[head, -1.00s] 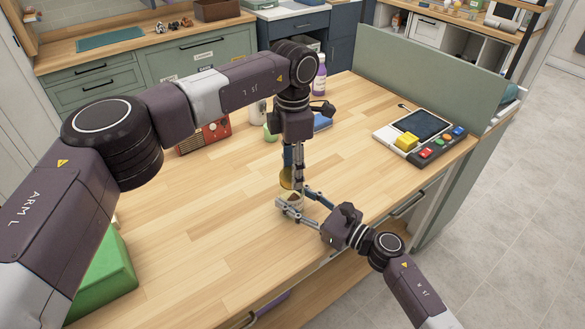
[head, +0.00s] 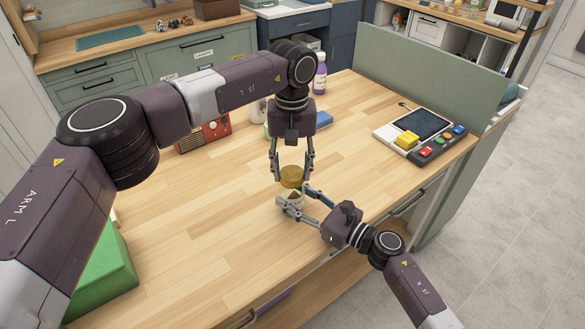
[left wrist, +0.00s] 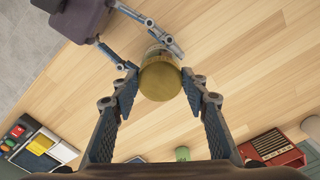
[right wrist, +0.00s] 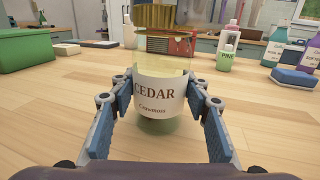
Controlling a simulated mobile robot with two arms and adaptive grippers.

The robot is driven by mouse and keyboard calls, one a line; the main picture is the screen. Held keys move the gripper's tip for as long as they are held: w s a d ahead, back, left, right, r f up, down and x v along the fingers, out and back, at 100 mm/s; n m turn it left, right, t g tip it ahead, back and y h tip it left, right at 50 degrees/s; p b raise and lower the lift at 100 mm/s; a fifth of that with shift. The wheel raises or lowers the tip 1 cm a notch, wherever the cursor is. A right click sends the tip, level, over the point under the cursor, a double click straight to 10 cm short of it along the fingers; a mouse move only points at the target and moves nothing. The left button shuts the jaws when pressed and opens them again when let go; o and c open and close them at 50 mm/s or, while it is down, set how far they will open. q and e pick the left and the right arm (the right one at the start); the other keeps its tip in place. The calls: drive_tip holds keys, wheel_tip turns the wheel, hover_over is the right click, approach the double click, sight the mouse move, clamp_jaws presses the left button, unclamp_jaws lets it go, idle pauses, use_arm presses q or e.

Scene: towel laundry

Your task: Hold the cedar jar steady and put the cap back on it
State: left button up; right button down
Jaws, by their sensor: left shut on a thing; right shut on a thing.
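The cedar jar (right wrist: 158,97), clear with a white CEDAR label, stands upright near the table's front edge. It also shows in the head view (head: 294,198). My right gripper (head: 290,199) is shut around its sides; its fingers flank the label in the right wrist view (right wrist: 160,88). The gold cap (head: 291,177) is above the jar and looks roughly level. My left gripper (head: 291,174) points down and is shut on the cap, which also shows between its fingers in the left wrist view (left wrist: 160,82). In the right wrist view the cap (right wrist: 160,15) appears apart from the jar's rim.
A green box (head: 104,277) is at the left. A red radio (head: 204,133), a purple bottle (head: 320,75) and a blue sponge (head: 323,121) stand farther back. A button panel with a screen (head: 420,130) is at the right. The wood around the jar is clear.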

use_arm(q)
drive_tip(key=m, duration=0.5)
drive_tip(key=shift+a, duration=0.1)
use_arm(e)
drive_tip(key=shift+f, duration=0.1)
use_arm(q)
drive_tip(key=o, duration=0.8)
drive_tip(key=shift+r, duration=0.15)
drive_tip(key=shift+r, duration=2.15)
drive_tip(key=shift+c, duration=0.4)
